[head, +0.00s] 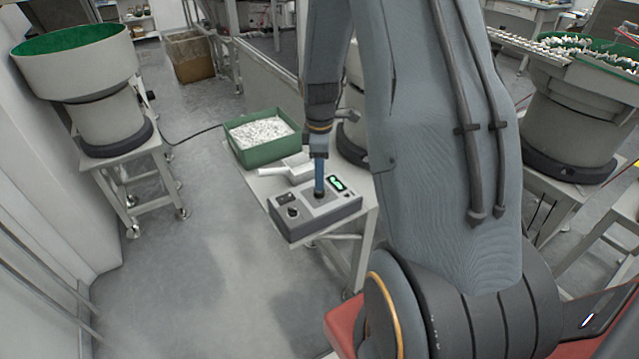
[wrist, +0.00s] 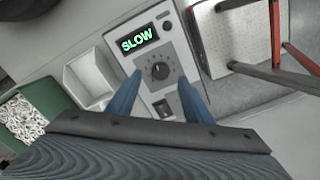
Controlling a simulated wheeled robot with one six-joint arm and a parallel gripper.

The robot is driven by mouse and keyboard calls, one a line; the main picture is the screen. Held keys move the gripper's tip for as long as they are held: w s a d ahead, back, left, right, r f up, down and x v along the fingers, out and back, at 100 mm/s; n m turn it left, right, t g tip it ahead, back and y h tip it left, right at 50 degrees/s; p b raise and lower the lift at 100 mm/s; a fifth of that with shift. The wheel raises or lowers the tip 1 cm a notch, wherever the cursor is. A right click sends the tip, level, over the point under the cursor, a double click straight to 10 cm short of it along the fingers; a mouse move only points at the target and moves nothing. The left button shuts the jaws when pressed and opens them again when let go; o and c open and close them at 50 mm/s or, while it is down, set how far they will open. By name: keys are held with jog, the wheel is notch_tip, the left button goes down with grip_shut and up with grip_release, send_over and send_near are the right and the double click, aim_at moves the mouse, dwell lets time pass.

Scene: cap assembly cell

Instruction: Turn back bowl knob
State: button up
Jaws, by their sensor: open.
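The grey control box (head: 330,211) stands on a small table, below my gripper (head: 319,192). In the wrist view the control box (wrist: 168,50) shows a display (wrist: 138,40) reading SLOW in green letters. A round black knob (wrist: 160,71) with a pointer and dial marks sits beside the display. My gripper (wrist: 159,80) is open, with one blue finger on each side of this knob. I cannot tell whether the fingers touch it. In the head view my gripper hides this knob. Another black knob (head: 292,212) is at the box's near left.
A large bowl feeder (head: 80,65) stands at left, and another (head: 575,115) at right. The floor at left is clear.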

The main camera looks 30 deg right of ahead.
jog(key=shift+r, duration=1.5)
jog(key=shift+a+r, duration=0.1)
jog(key=s+a+r+m, duration=0.4)
jog(key=s+a+m, duration=0.1)
jog(key=s+a, duration=0.2)
jog(key=s+a+r+m+t, duration=0.1)
jog(key=s+a+r+m, duration=0.3)
jog(key=s+a+m, duration=0.2)
jog(key=s+a, duration=0.2)
jog(key=shift+s+a+m, duration=0.15)
jog(key=shift+s+m, duration=0.15)
jog(key=shift+s, duration=0.1)
jog(key=shift+r, duration=0.1)
jog(key=shift+c, duration=0.4)
